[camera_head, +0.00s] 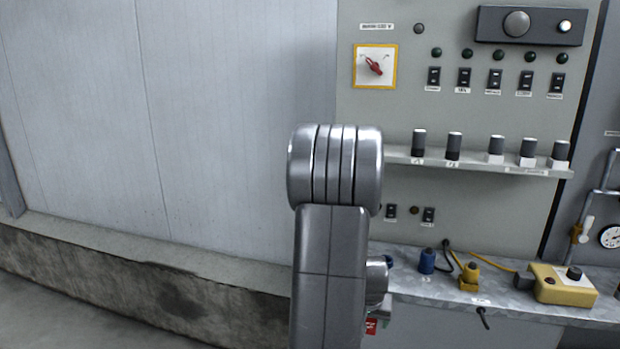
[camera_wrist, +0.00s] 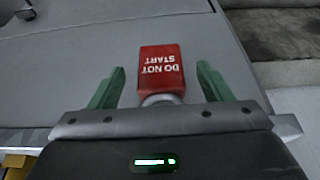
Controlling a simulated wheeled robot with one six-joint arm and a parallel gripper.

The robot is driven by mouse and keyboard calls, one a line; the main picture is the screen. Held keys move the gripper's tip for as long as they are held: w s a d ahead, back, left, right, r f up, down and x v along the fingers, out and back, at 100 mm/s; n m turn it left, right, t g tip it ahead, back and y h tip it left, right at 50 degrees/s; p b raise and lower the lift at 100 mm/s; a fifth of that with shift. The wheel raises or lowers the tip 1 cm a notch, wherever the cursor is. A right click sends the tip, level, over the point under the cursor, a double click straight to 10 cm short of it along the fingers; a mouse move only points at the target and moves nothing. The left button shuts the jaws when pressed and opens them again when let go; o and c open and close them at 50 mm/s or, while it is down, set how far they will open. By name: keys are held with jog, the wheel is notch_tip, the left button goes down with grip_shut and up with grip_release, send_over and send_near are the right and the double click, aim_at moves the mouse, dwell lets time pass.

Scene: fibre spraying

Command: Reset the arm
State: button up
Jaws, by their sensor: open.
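My gripper (camera_wrist: 160,90) shows in the wrist view with its two green fingers spread apart. A red block or tag lettered "DO NOT START" (camera_wrist: 160,70) stands between the fingers, upside down in this view, with a gap on each side. A rounded grey piece shows just below it. In the head view my grey arm rises in the middle and hides part of the control panel (camera_head: 400,110). A small red piece (camera_head: 371,327) shows low beside my arm, partly hidden. My gripper is not seen in the head view.
The panel carries a red rotary switch (camera_head: 374,67) on a yellow-edged plate and a shelf (camera_head: 480,165) with several dark knobs. A metal ledge (camera_head: 450,290) below holds blue and yellow connectors and a yellow control box (camera_head: 562,287). A plain wall (camera_head: 190,120) is at left.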

jog(key=shift+f, duration=0.1)
jog(key=v, duration=1.3)
jog(key=x, duration=1.4)
jog(key=s+a+b, duration=0.3)
jog(key=s+b, duration=0.1)
jog(key=s, duration=0.5)
jog(key=shift+s+a+n+b, duration=0.2)
jog(key=shift+a+n+b, duration=0.1)
